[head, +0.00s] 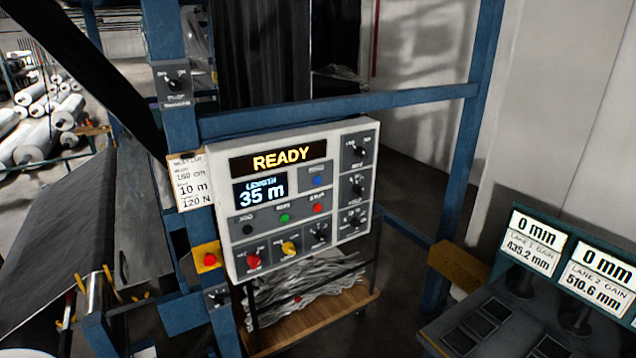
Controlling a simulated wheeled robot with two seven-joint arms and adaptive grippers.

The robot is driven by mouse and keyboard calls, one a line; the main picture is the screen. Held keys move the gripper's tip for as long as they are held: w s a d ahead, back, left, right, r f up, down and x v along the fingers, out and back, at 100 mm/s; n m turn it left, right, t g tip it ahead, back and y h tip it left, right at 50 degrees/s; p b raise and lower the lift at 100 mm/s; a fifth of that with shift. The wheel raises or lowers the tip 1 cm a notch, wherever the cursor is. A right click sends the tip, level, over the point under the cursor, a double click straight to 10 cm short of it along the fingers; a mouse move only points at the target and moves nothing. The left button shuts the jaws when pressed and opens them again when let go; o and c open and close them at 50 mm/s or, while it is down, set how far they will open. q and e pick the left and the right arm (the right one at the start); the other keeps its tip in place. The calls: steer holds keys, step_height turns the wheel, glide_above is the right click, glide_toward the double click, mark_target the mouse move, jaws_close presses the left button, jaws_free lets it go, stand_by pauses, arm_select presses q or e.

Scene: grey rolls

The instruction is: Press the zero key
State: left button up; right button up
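A light grey control panel (225,190) is mounted on a blue frame in the head view. Its upper display (280,160) reads READY. The length display (261,192) below reads 35 m. A row of small buttons sits under it: a black button (248,229) at the left, whose tiny label may read ZERO but is hard to make out, a green button (284,218), and a red button (318,208). A blue button (318,181) is above the red one. Neither of my grippers is in view.
Rotary knobs (289,248) line the panel's bottom and right side. A red button on a yellow box (209,260) is at its left. A blue beam (340,109) crosses above. A console with lane displays (537,243) stands at right. Dark sheet (60,235) runs at left.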

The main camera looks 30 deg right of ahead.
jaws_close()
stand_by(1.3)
